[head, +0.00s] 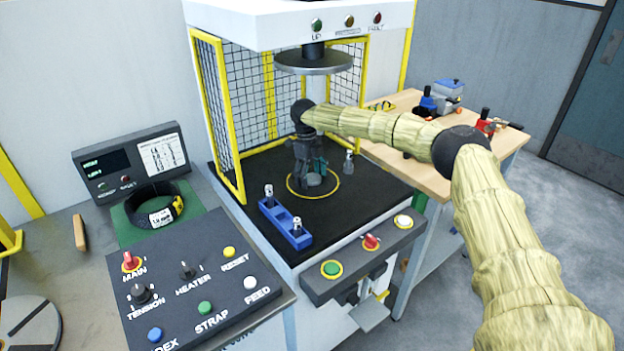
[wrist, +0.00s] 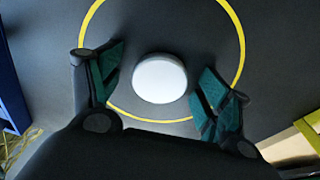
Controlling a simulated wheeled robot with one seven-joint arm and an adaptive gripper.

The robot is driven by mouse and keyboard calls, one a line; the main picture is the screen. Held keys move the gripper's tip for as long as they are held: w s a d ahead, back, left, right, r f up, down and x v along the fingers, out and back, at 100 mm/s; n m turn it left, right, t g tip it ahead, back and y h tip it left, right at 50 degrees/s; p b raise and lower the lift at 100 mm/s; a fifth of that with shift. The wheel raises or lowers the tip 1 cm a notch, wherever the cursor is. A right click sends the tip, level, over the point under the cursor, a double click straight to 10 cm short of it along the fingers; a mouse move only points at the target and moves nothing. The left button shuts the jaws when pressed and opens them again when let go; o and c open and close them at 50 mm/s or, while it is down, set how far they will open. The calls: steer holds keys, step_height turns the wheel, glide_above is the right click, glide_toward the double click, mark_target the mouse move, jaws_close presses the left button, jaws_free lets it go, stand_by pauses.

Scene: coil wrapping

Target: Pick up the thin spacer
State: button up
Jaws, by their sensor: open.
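A short, pale grey round piece (wrist: 160,78) lies inside the yellow ring (wrist: 88,22) on the black press bed; it looks like the spacer, though its thickness is hard to judge. It also shows in the head view (head: 314,180), just below my gripper. My gripper (head: 311,170) points down over the ring. In the wrist view its green-padded fingers (wrist: 158,82) are spread on either side of the round piece with gaps on both sides, and nothing is held.
A blue holder (head: 284,222) with two small grey pieces stands front left on the bed. Another small grey piece (head: 348,163) stands to the right. The press plate (head: 314,63) hangs above, with a yellow-framed mesh guard (head: 222,115) at left and behind.

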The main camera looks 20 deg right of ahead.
steer(key=shift+w+d, duration=0.1)
steer(key=shift+w, duration=0.2)
steer(key=shift+s+d+r, duration=0.1)
steer(key=shift+s+r, duration=0.75)
steer(key=c, duration=1)
steer(key=shift+w+f, duration=0.2)
steer(key=shift+c, duration=0.9)
steer(key=shift+w+f, duration=0.2)
steer(key=shift+f, duration=0.1)
steer(key=shift+s, duration=0.1)
